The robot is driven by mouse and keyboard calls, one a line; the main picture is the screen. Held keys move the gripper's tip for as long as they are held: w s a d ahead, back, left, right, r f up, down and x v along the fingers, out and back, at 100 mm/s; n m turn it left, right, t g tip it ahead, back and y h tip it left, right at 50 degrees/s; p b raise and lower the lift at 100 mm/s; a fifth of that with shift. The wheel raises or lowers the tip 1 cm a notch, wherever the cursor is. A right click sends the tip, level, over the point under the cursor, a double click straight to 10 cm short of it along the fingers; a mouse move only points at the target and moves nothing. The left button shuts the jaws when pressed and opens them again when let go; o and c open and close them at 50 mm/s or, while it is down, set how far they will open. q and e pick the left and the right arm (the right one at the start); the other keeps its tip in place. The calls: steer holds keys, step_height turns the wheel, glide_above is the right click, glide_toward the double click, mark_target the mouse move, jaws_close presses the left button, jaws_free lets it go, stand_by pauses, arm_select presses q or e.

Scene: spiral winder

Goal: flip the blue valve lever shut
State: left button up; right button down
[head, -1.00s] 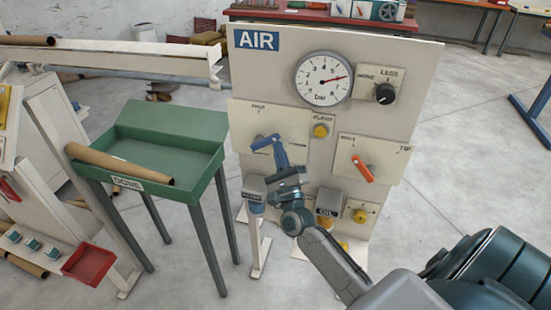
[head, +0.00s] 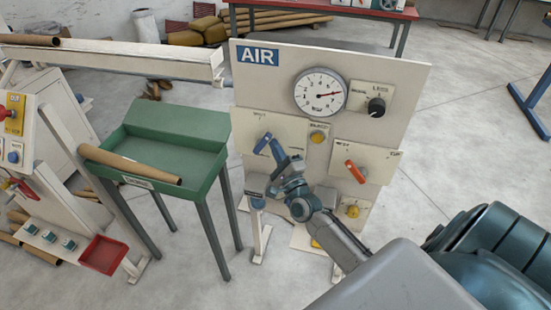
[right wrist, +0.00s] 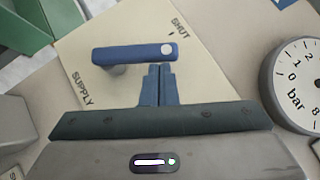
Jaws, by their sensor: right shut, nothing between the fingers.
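The blue valve lever (head: 263,143) is on a cream plate at the upper left of the AIR panel (head: 415,85). In the head view it slants up to the right. In the right wrist view the lever (right wrist: 130,53) lies nearly level, between the printed words SUPPLY at lower left and SHUT at upper right. A pale round spot shows on its right end. My right gripper (head: 276,147) is shut and empty. In the right wrist view its fingertips (right wrist: 160,68) are right beside the lever's right end; I cannot tell whether they touch. My left gripper is out of view.
An orange lever (head: 356,171) is lower right on the panel. A gauge (head: 320,92) and a black knob (head: 376,107) are above. A green tray table (head: 165,135) holding a cardboard tube (head: 130,164) stands to the left. Open floor lies to the right.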

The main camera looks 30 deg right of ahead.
mark_target(265, 136)
steer(key=shift+w+a+r+n+g+y+p, duration=0.25)
steer(key=shift+r+n+p, duration=0.2)
steer(key=shift+p, duration=0.65)
steer(key=shift+w+a+r+n+g+y+p, duration=0.2)
steer(key=shift+r+n+g+p, duration=0.25)
steer(key=shift+p, duration=0.7)
steer(key=shift+w+a+r+n+g+y+p, duration=0.25)
steer(key=shift+n+p, duration=0.35)
steer(key=shift+p, duration=0.5)
steer(key=shift+w+a+r+p, duration=0.2)
steer(key=shift+w+r+p, duration=0.1)
steer(key=shift+p, duration=0.1)
